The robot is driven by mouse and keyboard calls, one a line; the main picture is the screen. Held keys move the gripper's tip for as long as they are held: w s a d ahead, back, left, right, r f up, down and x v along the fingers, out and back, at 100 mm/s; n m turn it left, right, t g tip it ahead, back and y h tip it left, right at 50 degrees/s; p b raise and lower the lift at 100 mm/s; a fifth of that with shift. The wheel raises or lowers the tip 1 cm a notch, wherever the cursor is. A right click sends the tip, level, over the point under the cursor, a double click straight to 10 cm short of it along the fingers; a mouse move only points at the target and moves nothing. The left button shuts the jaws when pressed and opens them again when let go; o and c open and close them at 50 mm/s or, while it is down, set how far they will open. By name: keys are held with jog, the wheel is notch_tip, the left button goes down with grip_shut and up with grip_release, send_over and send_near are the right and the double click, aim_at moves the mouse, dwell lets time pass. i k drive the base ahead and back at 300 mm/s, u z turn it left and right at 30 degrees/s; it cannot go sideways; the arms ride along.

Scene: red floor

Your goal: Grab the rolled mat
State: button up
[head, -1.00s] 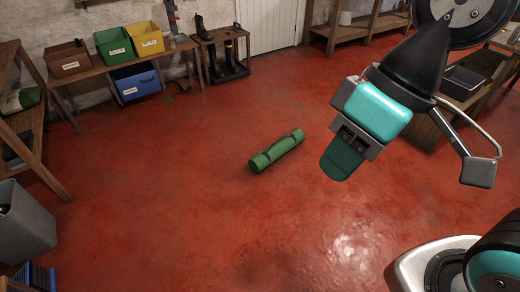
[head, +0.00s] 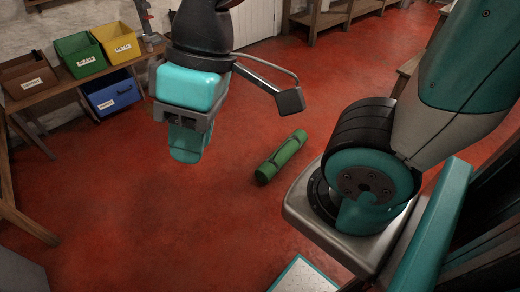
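The rolled mat (head: 281,157) is a green roll with dark straps near its ends. It lies on the red floor near the middle of the head view, slanting up to the right. My gripper (head: 187,142) hangs in the air at the upper left of the mat in the picture, apart from it. One teal finger pad shows from the side. The gap between the fingers is hidden, so I cannot tell whether it is open or shut. My own arm and base fill the right and lower right.
A wooden bench (head: 62,92) stands by the left wall with brown, green and yellow bins (head: 117,41) on top and a blue bin (head: 112,93) below. A wooden shelf (head: 335,17) is at the back. The floor (head: 130,200) left of the mat is bare.

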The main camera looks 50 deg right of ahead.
aim_at(271, 167)
jog(key=z, duration=0.15)
jog(key=i, duration=0.9)
jog(key=z, duration=1.1)
jog(key=i, duration=0.8)
jog(key=z, duration=0.7)
